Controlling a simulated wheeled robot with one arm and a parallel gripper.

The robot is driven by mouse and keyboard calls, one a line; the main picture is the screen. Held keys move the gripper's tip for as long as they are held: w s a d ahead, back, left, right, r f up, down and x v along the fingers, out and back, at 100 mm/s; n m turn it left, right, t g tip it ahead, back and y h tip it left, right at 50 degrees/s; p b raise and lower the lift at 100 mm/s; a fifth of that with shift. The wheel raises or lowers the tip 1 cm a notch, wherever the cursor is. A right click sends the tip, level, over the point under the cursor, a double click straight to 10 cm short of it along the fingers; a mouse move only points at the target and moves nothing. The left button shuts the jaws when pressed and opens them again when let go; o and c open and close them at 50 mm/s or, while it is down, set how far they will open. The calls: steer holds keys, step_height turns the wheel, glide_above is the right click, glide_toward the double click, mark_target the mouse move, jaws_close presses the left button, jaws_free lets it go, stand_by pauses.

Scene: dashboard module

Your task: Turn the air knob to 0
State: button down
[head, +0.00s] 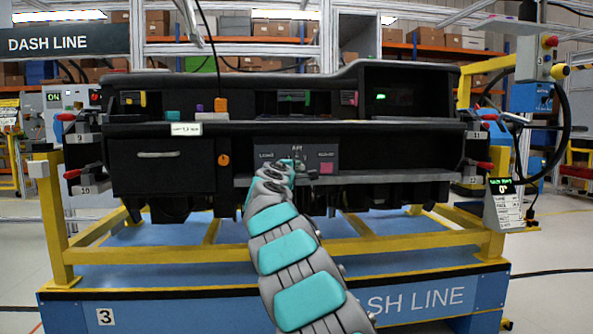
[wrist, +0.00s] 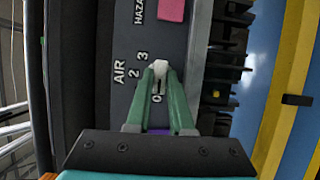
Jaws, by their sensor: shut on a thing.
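The air knob (wrist: 158,68) is a small pale piece on the dark panel in the wrist view, with the label AIR and the marks 2, 3 and 0 beside it. My gripper (wrist: 159,72) has its two green fingertips shut on the knob from both sides. The fingers cover part of the dial, and I cannot tell which mark the knob points to. In the head view my gripper (head: 291,166) is at the centre panel (head: 267,149) under the AIR label and hides the knob.
A pink hazard button (head: 326,168) sits right of the knob; it also shows at the top of the wrist view (wrist: 171,10). An orange round knob (head: 223,160) is to the left. A yellow frame (head: 100,243) carries the dashboard. A small screen (head: 502,187) hangs at the right.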

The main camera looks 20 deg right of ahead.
steer(key=c, duration=0.8)
jaws_free()
steer(key=v, duration=0.2)
steer(key=shift+s+a, duration=0.15)
steer(key=shift+s, duration=0.1)
steer(key=shift+b+v, duration=0.35)
steer(key=shift+v, duration=2.25)
steer(key=shift+f, duration=0.1)
